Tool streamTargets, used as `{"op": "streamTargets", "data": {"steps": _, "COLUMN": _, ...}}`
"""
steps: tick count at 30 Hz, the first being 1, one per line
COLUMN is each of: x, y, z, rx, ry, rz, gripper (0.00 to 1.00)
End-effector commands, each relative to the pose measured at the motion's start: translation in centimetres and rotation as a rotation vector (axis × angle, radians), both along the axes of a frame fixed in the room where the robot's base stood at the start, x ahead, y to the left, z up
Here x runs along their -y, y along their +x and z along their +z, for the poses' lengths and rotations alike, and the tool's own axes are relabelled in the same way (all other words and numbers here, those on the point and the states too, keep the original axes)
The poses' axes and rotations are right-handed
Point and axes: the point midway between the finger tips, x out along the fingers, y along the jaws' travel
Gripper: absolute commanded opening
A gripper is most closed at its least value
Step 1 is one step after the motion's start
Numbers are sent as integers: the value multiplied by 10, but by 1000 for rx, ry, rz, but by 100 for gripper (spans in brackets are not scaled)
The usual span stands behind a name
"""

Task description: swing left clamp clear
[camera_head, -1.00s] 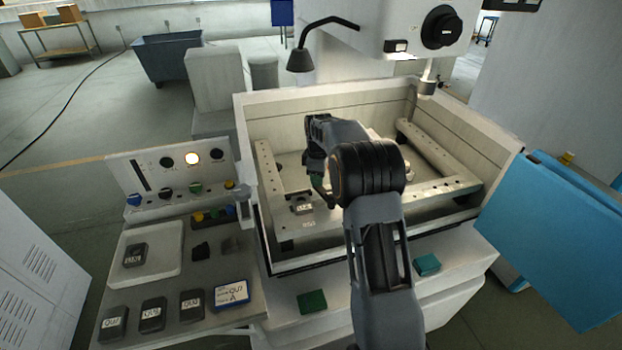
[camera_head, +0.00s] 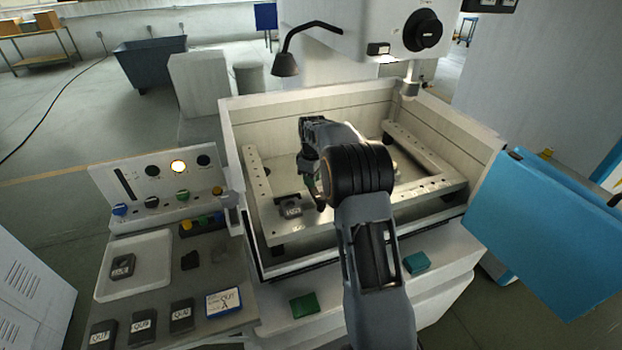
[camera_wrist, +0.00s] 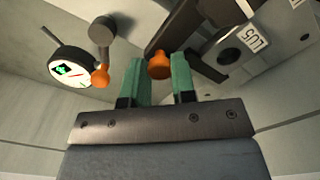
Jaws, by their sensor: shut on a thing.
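My gripper (camera_wrist: 160,72) has its green fingers closed about an orange knob (camera_wrist: 159,64) in the wrist view. The knob sits at the end of a dark clamp bar (camera_wrist: 176,27), beside a grey block (camera_wrist: 242,50) with a white label. In the head view my gripper (camera_head: 319,188) is low inside the machine tank, just right of the labelled block (camera_head: 290,211) by the left rail (camera_head: 262,200). My arm hides much of the tank middle, and the knob cannot be made out there.
A second orange knob (camera_wrist: 101,76) on a grey post and a round dial (camera_wrist: 70,67) lie left in the wrist view. The tank wall (camera_head: 300,95) surrounds my gripper. A lamp (camera_head: 285,65) and machine head (camera_head: 370,25) hang above. A control panel (camera_head: 160,190) stands left.

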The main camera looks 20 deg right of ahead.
Motion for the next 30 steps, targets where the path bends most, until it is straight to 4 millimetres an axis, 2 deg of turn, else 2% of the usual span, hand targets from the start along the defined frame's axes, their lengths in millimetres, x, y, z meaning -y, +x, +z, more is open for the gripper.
{"op": "streamTargets", "data": {"steps": 3, "x": 1, "y": 0, "z": 0, "rx": 1, "ry": -3, "rz": -2, "gripper": 0}}
{"op": "streamTargets", "data": {"steps": 4, "x": 1, "y": 0, "z": 0, "rx": 1, "ry": -3, "rz": -2, "gripper": 26}}
{"op": "streamTargets", "data": {"steps": 12, "x": -1, "y": 0, "z": 0, "rx": 1, "ry": -2, "rz": 2, "gripper": 50}}
{"op": "streamTargets", "data": {"steps": 19, "x": -1, "y": 0, "z": 1, "rx": 1, "ry": -1, "rz": 3, "gripper": 50}}
{"op": "streamTargets", "data": {"steps": 22, "x": -1, "y": 1, "z": 7, "rx": 3, "ry": -2, "rz": 3, "gripper": 50}}
{"op": "streamTargets", "data": {"steps": 26, "x": 0, "y": 1, "z": 26, "rx": 6, "ry": -2, "rz": 2, "gripper": 50}}
{"op": "streamTargets", "data": {"steps": 30, "x": 0, "y": 1, "z": 55, "rx": 6, "ry": -2, "rz": 2, "gripper": 50}}
